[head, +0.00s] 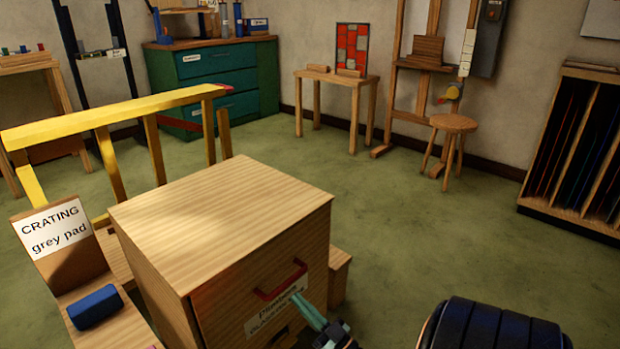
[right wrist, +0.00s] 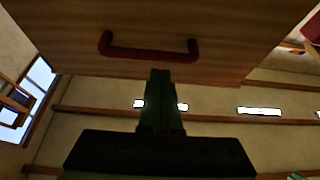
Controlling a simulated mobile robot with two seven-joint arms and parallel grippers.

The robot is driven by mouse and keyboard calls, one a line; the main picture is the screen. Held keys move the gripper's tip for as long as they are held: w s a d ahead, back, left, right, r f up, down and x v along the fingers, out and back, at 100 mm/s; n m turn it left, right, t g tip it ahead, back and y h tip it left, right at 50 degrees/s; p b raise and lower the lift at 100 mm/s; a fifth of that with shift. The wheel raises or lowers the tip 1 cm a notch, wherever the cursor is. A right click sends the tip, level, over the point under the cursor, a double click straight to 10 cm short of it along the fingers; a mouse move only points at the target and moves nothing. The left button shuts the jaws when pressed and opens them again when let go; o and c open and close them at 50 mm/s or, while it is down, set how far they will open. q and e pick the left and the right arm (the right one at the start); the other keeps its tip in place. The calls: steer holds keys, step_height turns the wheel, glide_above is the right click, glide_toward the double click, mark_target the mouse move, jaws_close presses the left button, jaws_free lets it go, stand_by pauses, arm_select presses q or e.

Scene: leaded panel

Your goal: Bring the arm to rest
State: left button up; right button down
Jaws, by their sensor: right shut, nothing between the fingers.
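My right gripper (head: 298,299) comes in from the bottom of the head view, its greenish fingers together and empty. It is in front of a wooden cabinet (head: 222,208), by the labelled front face and just below the red handle (head: 281,281). In the right wrist view the shut fingers (right wrist: 161,75) point towards the cabinet front, and the red handle (right wrist: 150,50) lies beyond their tips. The fingers do not hold the handle; I cannot tell whether they touch the cabinet. My left gripper is not in view.
A blue block (head: 95,307) lies on a wooden stand with a "CRATING grey pad" sign (head: 52,229) at the left. A yellow rail (head: 110,119) stands behind it. A stool (head: 453,124) and sheet rack (head: 575,150) stand farther right. The green floor (head: 430,225) between is clear.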

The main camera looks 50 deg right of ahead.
steer(key=shift+s+f, duration=0.25)
steer(key=shift+f, duration=0.45)
steer(key=shift+s+f, duration=0.2)
steer(key=shift+f, duration=0.45)
steer(key=shift+s+f, duration=0.25)
steer(key=shift+f, duration=0.45)
steer(key=shift+a, duration=0.1)
